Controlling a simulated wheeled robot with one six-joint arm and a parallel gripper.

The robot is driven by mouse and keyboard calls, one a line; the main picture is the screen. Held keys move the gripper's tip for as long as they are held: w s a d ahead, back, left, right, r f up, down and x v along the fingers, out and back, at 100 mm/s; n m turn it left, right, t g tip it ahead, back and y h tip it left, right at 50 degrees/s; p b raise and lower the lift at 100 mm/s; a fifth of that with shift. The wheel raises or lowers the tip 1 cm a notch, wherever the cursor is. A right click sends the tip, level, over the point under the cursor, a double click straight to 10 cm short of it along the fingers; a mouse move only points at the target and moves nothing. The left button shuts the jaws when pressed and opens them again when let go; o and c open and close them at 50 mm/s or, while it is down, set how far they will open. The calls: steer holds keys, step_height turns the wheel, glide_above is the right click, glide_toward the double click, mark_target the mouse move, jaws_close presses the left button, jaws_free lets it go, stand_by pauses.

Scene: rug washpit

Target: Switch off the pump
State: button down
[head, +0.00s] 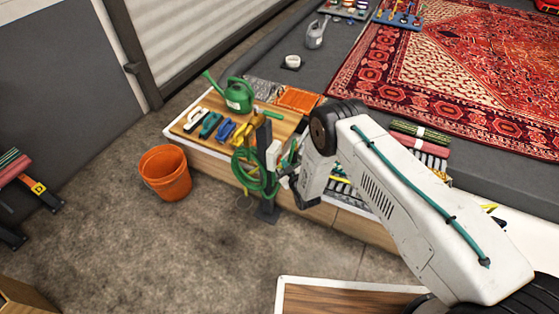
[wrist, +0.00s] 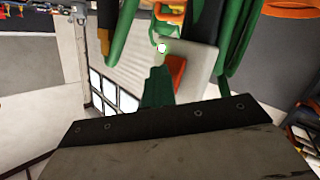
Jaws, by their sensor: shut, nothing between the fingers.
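A pale switch box (wrist: 200,68) with an orange-red rocker (wrist: 176,70) shows close up in the wrist view. A small whitish-green lamp (wrist: 161,48) glows beside the rocker. In the head view, the box (head: 273,153) is on a dark post at the front of the bench, next to a coiled green hose (head: 252,178). My gripper (head: 287,181) is close to the box, partly hidden by my arm in the head view. In the wrist view, its shut green fingertips (wrist: 158,88) are empty and point at the rocker. I cannot tell whether they touch it.
A wooden-topped bench (head: 190,133) holds a green watering can (head: 238,95) and several brushes. An orange bucket (head: 165,173) stands on the floor to the left. A patterned red rug (head: 450,60) lies behind. The floor in front of the post is clear.

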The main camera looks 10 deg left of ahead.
steer(key=shift+w+a+r, duration=0.3)
steer(key=shift+a+r, duration=0.15)
steer(key=shift+a, duration=0.3)
steer(key=shift+s+d+f, duration=0.1)
steer(key=shift+d, duration=0.4)
stand_by(0.3)
steer(key=shift+s+d+f, duration=0.2)
steer(key=shift+s+d, duration=0.15)
steer(key=shift+d, duration=0.5)
steer(key=shift+s+d+f, duration=0.2)
steer(key=shift+s+d, duration=0.1)
steer(key=shift+d, duration=0.6)
steer(key=shift+s+d+f, duration=0.2)
steer(key=shift+s+d, duration=0.15)
steer(key=shift+d, duration=0.5)
